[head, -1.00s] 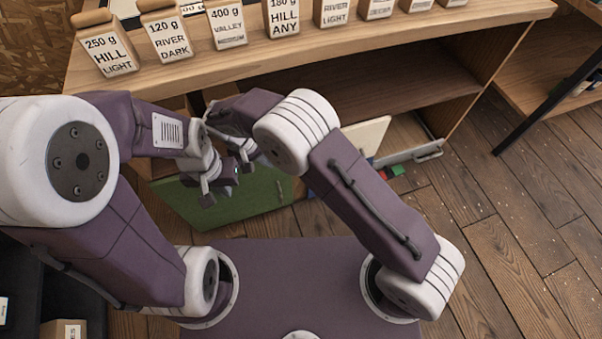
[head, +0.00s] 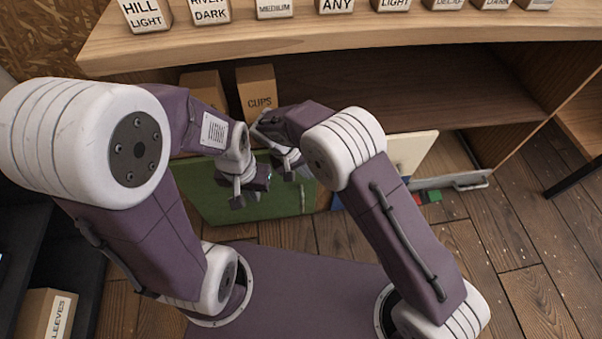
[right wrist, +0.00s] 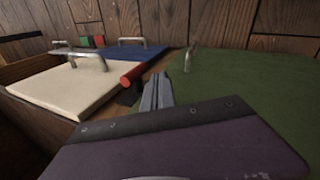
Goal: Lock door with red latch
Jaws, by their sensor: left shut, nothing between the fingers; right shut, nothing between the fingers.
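A green door panel (head: 210,203) with a thin handle stands low at the front of the counter. It also fills the right of the right wrist view (right wrist: 240,85). A red cylindrical latch (right wrist: 132,73) sticks out beside the green panel's edge in the right wrist view, between it and a cream panel (right wrist: 70,85). My right gripper (right wrist: 158,93) is shut and empty, just right of the red latch, with no clear contact. In the head view, my right gripper (head: 292,168) is over the green panel's upper right. My left gripper (head: 242,192) is shut and empty in front of the green panel.
The cream panel (head: 412,150) and a blue panel (right wrist: 135,58) have metal handles. Small red and green blocks (head: 430,197) lie farther right. A CUPS box (head: 257,90) stands on the shelf. Floor at right is clear.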

